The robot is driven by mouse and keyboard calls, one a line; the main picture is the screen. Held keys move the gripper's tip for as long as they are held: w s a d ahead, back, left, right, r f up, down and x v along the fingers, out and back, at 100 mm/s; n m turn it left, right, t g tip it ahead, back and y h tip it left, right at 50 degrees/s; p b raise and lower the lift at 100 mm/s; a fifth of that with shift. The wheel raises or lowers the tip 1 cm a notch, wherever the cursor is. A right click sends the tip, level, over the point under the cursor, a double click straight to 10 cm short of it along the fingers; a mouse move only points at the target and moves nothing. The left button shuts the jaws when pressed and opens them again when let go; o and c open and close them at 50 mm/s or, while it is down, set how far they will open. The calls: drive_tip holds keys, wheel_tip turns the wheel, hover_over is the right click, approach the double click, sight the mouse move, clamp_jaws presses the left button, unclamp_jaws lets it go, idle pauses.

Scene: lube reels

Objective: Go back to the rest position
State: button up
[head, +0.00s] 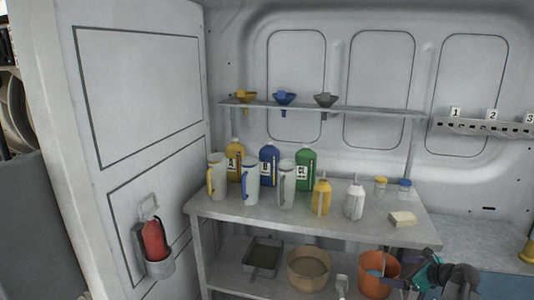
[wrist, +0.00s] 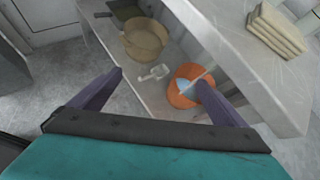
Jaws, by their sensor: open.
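My gripper (head: 404,268) is at the lower right of the head view, in front of the lower shelf beside the orange bucket. In the wrist view its two dark fingers (wrist: 160,84) are spread wide, with nothing held between them. The orange bucket (wrist: 190,97) and a white scoop-like item (wrist: 154,73) lie beyond the fingers on the lower shelf. Something pale blue shows in the bucket. My gripper partly covers the bucket.
A wall shelf (head: 345,109) holds three funnels. The lower shelf also holds a dark tray (head: 262,257) and a tan basin (head: 308,269). A fire extinguisher (head: 154,240) hangs at left.

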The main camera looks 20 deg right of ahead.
drive_tip(key=w+a+f+n+g+y, duration=0.1)
drive_tip(key=a+f+n+g, duration=0.3)
drive_tip(key=a+f, duration=0.55)
drive_tip(key=w+a+f+n+g+y, duration=0.15)
drive_tip(key=a+f+n, duration=0.5)
drive_tip(key=a, duration=0.65)
drive_tip(key=w+a+f+n+g+y, duration=0.1)
drive_tip(key=a+f+n+g+y, duration=0.2)
drive_tip(key=a+f, duration=0.75)
drive_tip(key=s+a+f+n+g+h, duration=0.1)
drive_tip(key=s+a+f+n+g, duration=0.1)
drive_tip(key=s+a+f+n, duration=0.45)
drive_tip(key=s+a+f+n+g+h, duration=0.1)
drive_tip(key=s+a+n+g, duration=0.2)
drive_tip(key=a, duration=0.6)
drive_tip(key=s+a+f+n+g+h, duration=0.1)
drive_tip(key=s+a+f+n+h, duration=0.1)
drive_tip(key=s+n, duration=0.3)
drive_tip(key=s+a+f+n+g+h, duration=0.2)
drive_tip(key=s+a+f+n, duration=0.1)
drive_tip(key=s, duration=0.6)
drive_tip(key=shift+a+n, duration=0.2)
drive_tip(key=shift+n, duration=0.7)
drive_tip(key=shift+f, duration=0.1)
